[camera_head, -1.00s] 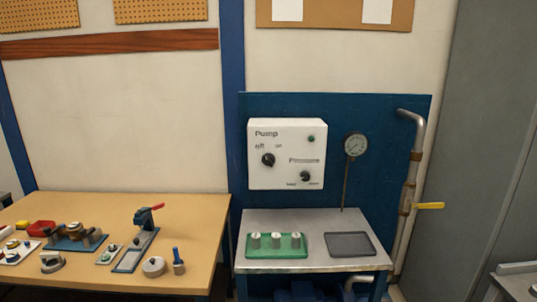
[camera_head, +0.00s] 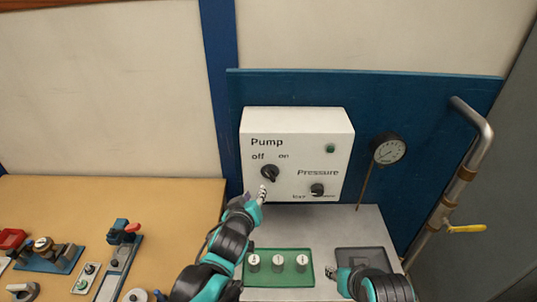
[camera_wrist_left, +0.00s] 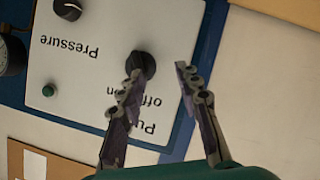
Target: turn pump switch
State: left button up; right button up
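The white pump box (camera_head: 297,123) is on the blue back panel. Its black pump switch (camera_head: 270,172) sits below the "off" and "on" labels. My left gripper (camera_head: 262,192) is just below and in front of this switch. In the left wrist view the gripper (camera_wrist_left: 158,80) is open, its two fingers apart. The switch (camera_wrist_left: 141,64) shows beyond the left finger's tip there, not clearly between the fingers; contact cannot be told. My right gripper (camera_head: 335,272) is low over the metal bench, by the dark tray; its fingers are too small to read.
A pressure knob (camera_head: 317,190) and a green lamp (camera_head: 330,148) are on the same box. A gauge (camera_head: 389,150) and a pipe with a yellow handle (camera_head: 467,228) stand to the right. A green tray (camera_head: 262,278) with weights and a dark tray (camera_head: 362,255) lie on the bench below.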

aim_at(269, 176)
pick_arm(q)
jog(key=shift+t+h, duration=0.3)
jog(key=shift+h, duration=0.2)
jog(key=w+d, duration=0.1)
jog(key=w, duration=0.1)
jog(key=w+d, duration=0.1)
jog(key=w, duration=0.1)
jog(key=w+d, duration=0.2)
jog(key=shift+w+b, duration=0.4)
jog(key=shift+w+d+f, duration=0.1)
jog(key=shift+w+f, duration=0.1)
jog(key=shift+w, duration=0.45)
pick_arm(e)
jog(key=shift+s+r, duration=0.1)
jog(key=shift+s, duration=0.1)
pick_arm(q)
grip_shut()
